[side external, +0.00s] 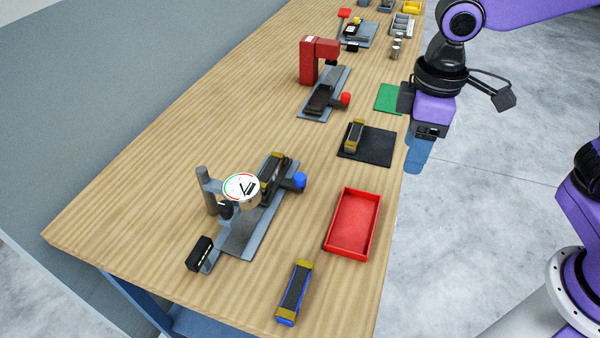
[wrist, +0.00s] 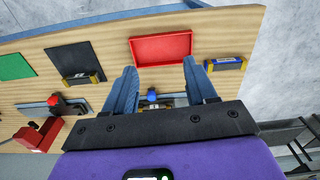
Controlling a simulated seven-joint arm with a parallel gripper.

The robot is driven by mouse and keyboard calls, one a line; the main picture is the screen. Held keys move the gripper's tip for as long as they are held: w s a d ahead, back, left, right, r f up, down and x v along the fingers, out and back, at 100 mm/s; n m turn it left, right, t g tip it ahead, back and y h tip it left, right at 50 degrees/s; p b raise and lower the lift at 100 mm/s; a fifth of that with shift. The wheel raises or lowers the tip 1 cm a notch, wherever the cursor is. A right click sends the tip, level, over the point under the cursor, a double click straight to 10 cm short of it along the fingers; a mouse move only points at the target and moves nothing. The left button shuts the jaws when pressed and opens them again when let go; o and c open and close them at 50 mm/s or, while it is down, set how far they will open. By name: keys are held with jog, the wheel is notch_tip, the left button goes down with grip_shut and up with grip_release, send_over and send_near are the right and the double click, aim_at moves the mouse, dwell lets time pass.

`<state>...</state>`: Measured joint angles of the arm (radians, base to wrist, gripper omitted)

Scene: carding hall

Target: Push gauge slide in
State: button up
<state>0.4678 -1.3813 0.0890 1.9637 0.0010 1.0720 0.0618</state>
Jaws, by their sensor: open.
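The gauge station stands at the near left of the table, with a round white dial (side external: 241,187) on a grey post. Its slide, bearing a black part with yellow ends (side external: 272,172), sits at the far end of a grey rail (side external: 243,232), beside the dial. A blue knob (side external: 300,181) sticks out from the slide. In the wrist view the blue knob (wrist: 152,94) shows between my fingers, and my gripper body hides most of the station. My gripper (side external: 418,153) is open and empty, off the table's right edge, apart from the slide; its spread fingers (wrist: 160,68) show in the wrist view.
A red tray (side external: 331,240) lies right of the station. A blue part with yellow ends (side external: 294,291) lies in front. A black mat (side external: 380,150) bears another part. A red press (side external: 306,60) stands farther back. A black block (side external: 199,254) sits at the rail's near end.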

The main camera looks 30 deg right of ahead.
aim_at(301, 176)
jog(key=w+a+f+m, duration=0.1)
jog(key=w+a+m, duration=0.1)
jog(key=w+a, duration=0.55)
jog(key=w+a+f+m, duration=0.15)
jog(key=w+a, duration=0.25)
jog(key=w, duration=0.7)
jog(key=f, duration=1.6)
jog(key=shift+s+d+f, duration=0.1)
jog(key=shift+d+f, duration=0.05)
jog(key=shift+d, duration=0.1)
jog(key=shift+c, duration=0.3)
